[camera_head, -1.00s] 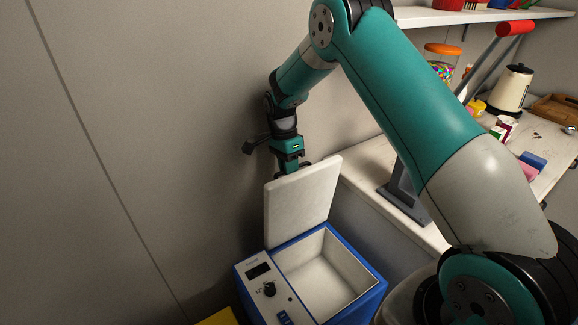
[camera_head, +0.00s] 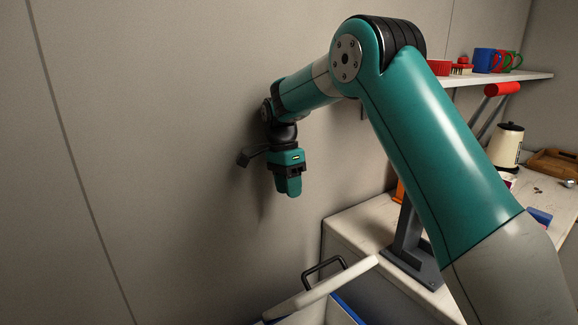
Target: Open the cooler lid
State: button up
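The blue and white cooler (camera_head: 349,308) is at the bottom edge, mostly cut off by the frame. Its white lid (camera_head: 322,290) is raised off the box, seen nearly along its top edge. A dark handle (camera_head: 324,266) shows on the lid's far side, and part of the box's opening shows at the near side. The lid's exact angle is hard to tell. My gripper (camera_head: 291,190) points down above and left of the lid, apart from it, with nothing visible in it. Its fingers are seen too small and edge-on to tell their opening.
A pale wall stands close behind my gripper. A white counter (camera_head: 352,232) with a grey stand (camera_head: 408,250) is right of the cooler. A shelf with mugs (camera_head: 487,60) and a cream kettle (camera_head: 507,146) are farther right. Free space surrounds my gripper's left side.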

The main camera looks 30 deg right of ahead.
jog(key=s+v, duration=0.1)
jog(key=v, duration=0.6)
jog(key=shift+s+r, duration=0.2)
jog(key=shift+s, duration=0.15)
jog(key=s+a+n+t+y, duration=0.1)
jog(key=s+a+n, duration=0.4)
jog(key=s+n, duration=0.3)
jog(key=s+a+n+y, duration=0.2)
jog(key=s+a+n, duration=0.4)
jog(key=s, duration=0.7)
jog(key=s+a+f+n+t+y, duration=0.1)
jog(key=s+a+n, duration=0.4)
jog(key=s+n, duration=0.5)
jog(key=shift+s+t, duration=0.3)
jog(key=shift+s, duration=0.5)
jog(key=shift+a, duration=0.1)
